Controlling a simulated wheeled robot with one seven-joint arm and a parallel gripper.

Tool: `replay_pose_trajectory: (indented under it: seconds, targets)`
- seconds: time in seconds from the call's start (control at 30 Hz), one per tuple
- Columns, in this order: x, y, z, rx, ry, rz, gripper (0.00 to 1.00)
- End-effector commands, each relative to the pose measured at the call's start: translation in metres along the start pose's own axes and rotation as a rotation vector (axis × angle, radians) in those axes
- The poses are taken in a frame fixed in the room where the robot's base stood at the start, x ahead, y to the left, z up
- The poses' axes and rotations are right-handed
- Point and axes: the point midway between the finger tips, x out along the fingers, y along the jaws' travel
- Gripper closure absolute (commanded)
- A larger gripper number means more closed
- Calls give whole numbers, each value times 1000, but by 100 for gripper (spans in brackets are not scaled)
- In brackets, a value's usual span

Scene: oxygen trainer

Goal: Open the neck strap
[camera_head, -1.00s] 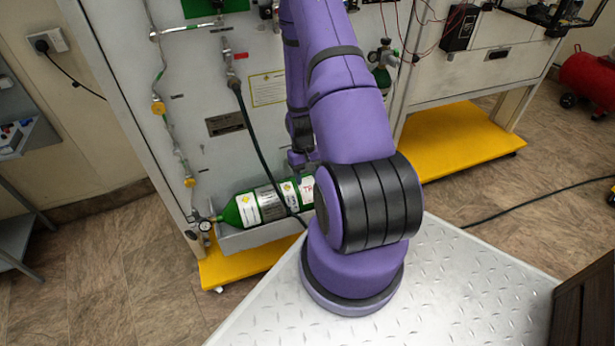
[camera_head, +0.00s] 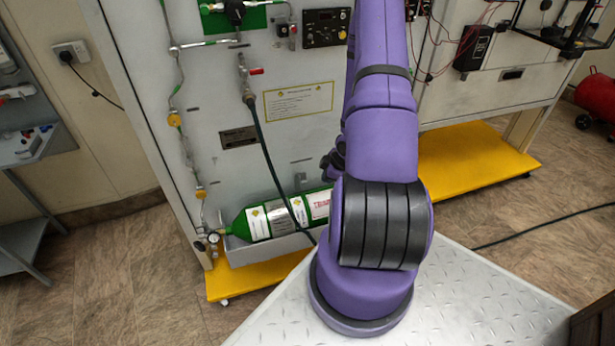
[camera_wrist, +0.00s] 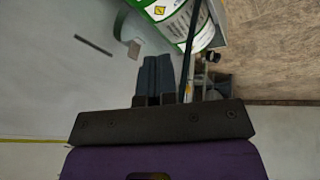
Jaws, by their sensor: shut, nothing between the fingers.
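The green oxygen cylinder (camera_head: 236,229) lies on its side in a grey tray at the foot of the panel, with its valve and gauge (camera_head: 213,238) at the left end. In the wrist view the cylinder's labelled side (camera_wrist: 172,12) is at the top, with fittings (camera_wrist: 212,57) right of the fingers. My gripper (camera_wrist: 155,60) is shut and empty, its fingertips over the panel just below the cylinder in that view. In the head view its dark part (camera_head: 333,160) shows beside my arm, largely hidden. I cannot make out the neck strap clearly in either view.
A dark hose (camera_head: 268,150) hangs down the panel and crosses the cylinder; it passes just right of my fingers in the wrist view (camera_wrist: 189,50). A small bracket (camera_head: 301,181) sticks out above the cylinder. Yellow base plates (camera_head: 255,277) lie below the panels.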

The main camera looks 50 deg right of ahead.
Motion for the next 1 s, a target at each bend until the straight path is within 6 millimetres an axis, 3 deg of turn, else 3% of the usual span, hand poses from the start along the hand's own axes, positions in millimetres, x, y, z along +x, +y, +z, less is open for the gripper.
replay_pose_trajectory:
  seconds: [0.13,0.37,0.57,0.97,1.0]
  targets:
    - [-14,3,-8,-214,138,72,100]
    - [-14,4,-14,-308,197,107,100]
    - [12,5,-20,-306,196,105,100]
    - [83,11,-34,-304,194,105,100]
    - [83,20,-37,-304,194,109,100]
